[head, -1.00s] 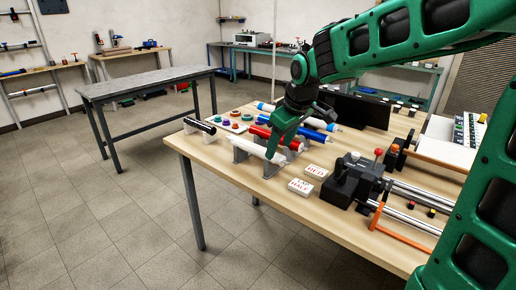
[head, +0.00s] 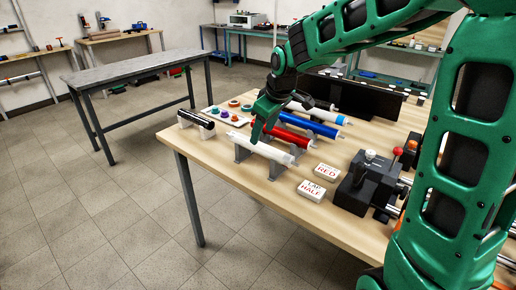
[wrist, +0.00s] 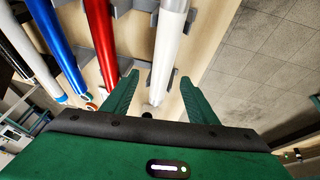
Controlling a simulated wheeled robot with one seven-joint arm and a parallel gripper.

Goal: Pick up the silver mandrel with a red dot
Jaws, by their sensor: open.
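A pale silver-white mandrel (head: 264,149) lies in grey holders near the front edge of the wooden table. In the wrist view the pale mandrel (wrist: 168,50) runs between my open fingers, with its end close to the palm. I cannot make out a red dot on it. My gripper (head: 260,130) is over its left half, pointing down; the fingers also show in the wrist view (wrist: 158,80). They look empty, and whether they touch the mandrel is unclear. Beside it lie a red mandrel (head: 285,136), a blue one (head: 320,127) and another pale one (head: 320,113).
A black mandrel (head: 196,122) in its own holder is at the left. A tray of coloured rings (head: 222,114) is behind it. Two label blocks, RED (head: 327,172) and HALE (head: 311,191), and a dark clamp machine (head: 365,182) stand to the right.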

